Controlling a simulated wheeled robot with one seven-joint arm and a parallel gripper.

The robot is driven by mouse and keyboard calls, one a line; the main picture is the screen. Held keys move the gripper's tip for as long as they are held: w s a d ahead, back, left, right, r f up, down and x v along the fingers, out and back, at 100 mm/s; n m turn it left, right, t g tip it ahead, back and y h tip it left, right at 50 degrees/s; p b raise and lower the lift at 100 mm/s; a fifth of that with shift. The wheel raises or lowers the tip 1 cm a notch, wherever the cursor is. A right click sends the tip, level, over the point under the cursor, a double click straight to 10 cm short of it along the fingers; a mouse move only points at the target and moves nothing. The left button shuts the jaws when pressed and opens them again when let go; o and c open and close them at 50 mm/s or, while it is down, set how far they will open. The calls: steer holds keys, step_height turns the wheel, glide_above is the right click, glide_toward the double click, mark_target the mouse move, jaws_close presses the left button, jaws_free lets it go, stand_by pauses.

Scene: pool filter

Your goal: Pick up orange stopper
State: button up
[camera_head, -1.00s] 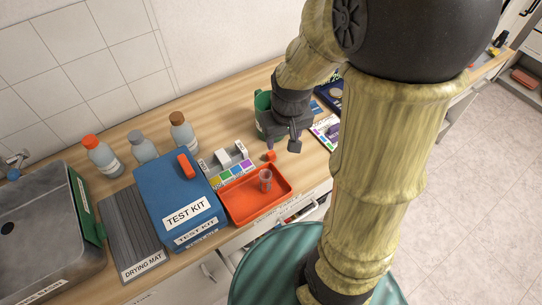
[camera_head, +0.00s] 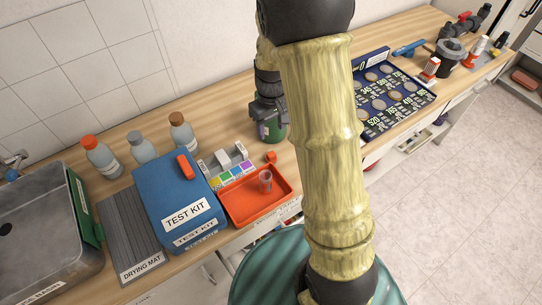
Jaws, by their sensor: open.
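The small orange stopper (camera_head: 270,156) stands on the wooden counter, just behind the back right corner of the orange tray (camera_head: 236,217). My gripper (camera_head: 271,112) is open, farther back than the stopper and above it in the picture. It overlaps the upper part of a green container (camera_head: 272,133), and I cannot tell whether they touch. The stopper is apart from my gripper, and nothing shows between the jaws. My arm hides part of the counter to the right.
A clear cup (camera_head: 265,179) stands in the tray. A grey rack with a colour chart (camera_head: 230,179), the blue test kit (camera_head: 164,190) and several bottles (camera_head: 141,147) stand to the left. A blue board with discs (camera_head: 405,92) lies to the right.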

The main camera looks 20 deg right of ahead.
steer(key=p, duration=0.1)
glide_toward(271, 154)
step_height(271, 154, down, 5)
steer(key=shift+s+f, duration=0.1)
steer(key=shift+s, duration=0.05)
steer(key=shift+f+p, duration=0.9)
steer(key=shift+f, duration=1.75)
steer(key=c, duration=0.9)
